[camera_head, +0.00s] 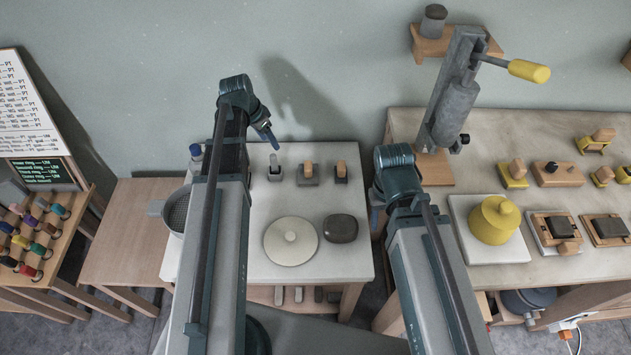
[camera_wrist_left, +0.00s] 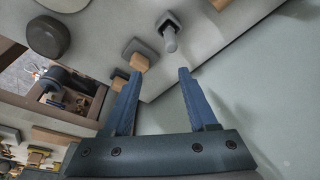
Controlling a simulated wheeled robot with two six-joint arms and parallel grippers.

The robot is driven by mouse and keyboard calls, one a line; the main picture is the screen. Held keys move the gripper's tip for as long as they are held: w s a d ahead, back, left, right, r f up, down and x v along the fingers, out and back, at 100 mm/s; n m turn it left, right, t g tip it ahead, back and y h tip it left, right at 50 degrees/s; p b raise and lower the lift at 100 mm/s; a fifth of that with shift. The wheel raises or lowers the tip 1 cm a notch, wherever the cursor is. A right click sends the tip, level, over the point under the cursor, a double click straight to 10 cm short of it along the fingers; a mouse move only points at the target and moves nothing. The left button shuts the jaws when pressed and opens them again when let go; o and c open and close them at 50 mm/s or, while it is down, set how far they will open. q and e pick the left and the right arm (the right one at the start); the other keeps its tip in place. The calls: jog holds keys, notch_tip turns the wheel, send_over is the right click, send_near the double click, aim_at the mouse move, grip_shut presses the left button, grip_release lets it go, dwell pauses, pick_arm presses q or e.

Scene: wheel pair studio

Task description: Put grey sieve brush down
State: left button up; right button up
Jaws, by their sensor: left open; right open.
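The grey sieve brush (camera_head: 275,170) stands upright on the white-topped table, at the left end of a short row near the back edge. In the left wrist view its pale grey rounded handle (camera_wrist_left: 170,39) rises from a darker square base. My left gripper (camera_head: 271,143) is open and empty, above and behind the brush. In the left wrist view the two blue fingers (camera_wrist_left: 156,82) are spread, with the brush beyond their tips and apart from them. My right gripper (camera_head: 374,218) is at the table's right edge, open, with nothing seen in it.
Two wooden-handled grey blocks (camera_head: 308,174) (camera_head: 341,172) stand right of the brush. A round cream lid (camera_head: 291,241) and dark oval block (camera_head: 341,229) lie in front. A mesh sieve (camera_head: 178,216) and bottle (camera_head: 196,152) are at left, partly behind my left arm.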

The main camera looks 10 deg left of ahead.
pick_arm(q)
jog(key=s+d+n+g+y, duration=0.1)
jog(key=s+d, duration=0.8)
jog(key=d, duration=0.3)
jog(key=s+d+n+g+y, duration=0.1)
jog(key=s+d+g+y, duration=0.1)
jog(key=s+d, duration=0.8)
jog(key=d, duration=0.2)
jog(key=shift+d+f, duration=0.35)
